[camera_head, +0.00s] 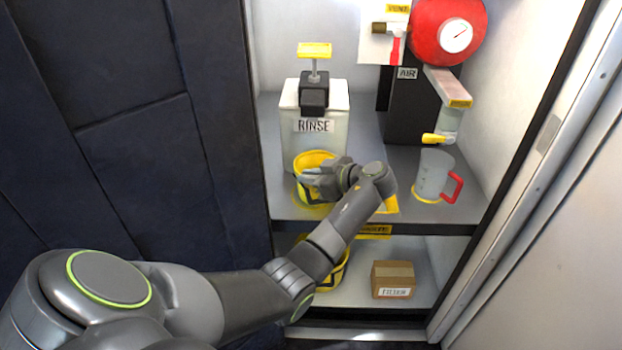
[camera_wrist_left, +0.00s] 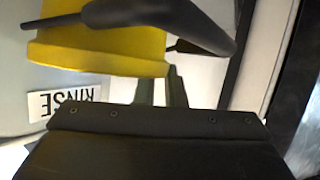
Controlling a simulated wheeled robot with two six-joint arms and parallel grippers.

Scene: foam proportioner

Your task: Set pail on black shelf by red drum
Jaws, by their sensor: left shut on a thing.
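A yellow pail (camera_head: 312,158) is at the upper shelf, in front of the white RINSE tank. My left gripper (camera_head: 318,178) is shut on it and hides part of its side. In the left wrist view the pail (camera_wrist_left: 100,45) fills the upper left, with dark gripper parts across it. I cannot tell whether its base touches the shelf. The red drum (camera_head: 430,30), with a white gauge, is at the upper right above a black AIR stand. The upper shelf (camera_head: 375,155) has a dark grey top and black front edge. My right gripper is out of view.
The RINSE tank (camera_head: 318,145) has a pump top. A clear jug with a red handle (camera_head: 433,177) stands at the right, under a yellow-tipped spout (camera_head: 447,135). Below are a carton (camera_head: 393,278) and a partly hidden yellow container (camera_head: 337,280). Cabinet walls bound both sides.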

